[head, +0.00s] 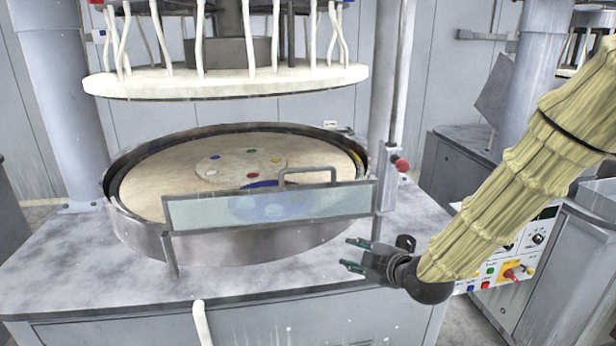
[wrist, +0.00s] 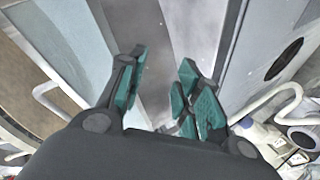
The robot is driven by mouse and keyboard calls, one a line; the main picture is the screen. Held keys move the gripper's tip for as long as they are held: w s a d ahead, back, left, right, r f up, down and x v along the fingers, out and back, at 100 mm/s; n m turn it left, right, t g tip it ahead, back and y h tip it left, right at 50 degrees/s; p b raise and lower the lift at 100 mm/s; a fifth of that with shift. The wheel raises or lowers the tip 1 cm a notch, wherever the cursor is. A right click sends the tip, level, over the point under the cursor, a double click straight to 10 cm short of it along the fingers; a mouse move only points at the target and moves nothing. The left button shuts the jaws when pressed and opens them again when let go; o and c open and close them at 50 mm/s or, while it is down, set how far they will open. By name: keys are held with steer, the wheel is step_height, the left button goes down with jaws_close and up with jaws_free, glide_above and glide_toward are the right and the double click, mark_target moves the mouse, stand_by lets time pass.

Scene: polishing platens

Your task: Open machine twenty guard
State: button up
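The guard (head: 270,207) is a clear greenish panel in a grey frame. It stands across the front rim of the round platen (head: 140,190) in the head view. A grey loop handle (head: 308,171) rises from its top edge, right of middle. My gripper (head: 354,255) is in front and to the right of the guard's lower right corner, below the handle and apart from both. Its green-padded fingers are spread and empty. In the wrist view the open gripper (wrist: 160,90) shows a gap between its pads, with a greenish panel and a pale loop, probably guard and handle, at left.
A large pale upper plate (head: 230,82) hangs above the platen. A post with a red knob (head: 402,165) stands right of the guard. A control panel (head: 500,270) lies behind my arm. The grey machine top (head: 80,255) is bare at front left.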

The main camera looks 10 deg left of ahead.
mark_target(310, 171)
steer(key=w+a+r+n+t+y+p, duration=0.1)
steer(key=a+r+n+y, duration=0.15)
steer(key=r, duration=0.65)
steer(key=a+r+n+y, duration=0.1)
steer(key=a+r+n, duration=0.3)
steer(key=r, duration=0.6)
steer(key=shift+d+p+x, duration=0.2)
steer(key=shift+p+x, duration=2.05)
steer(key=shift+x, duration=3)
steer(key=shift+w+f, duration=0.2)
jaws_close()
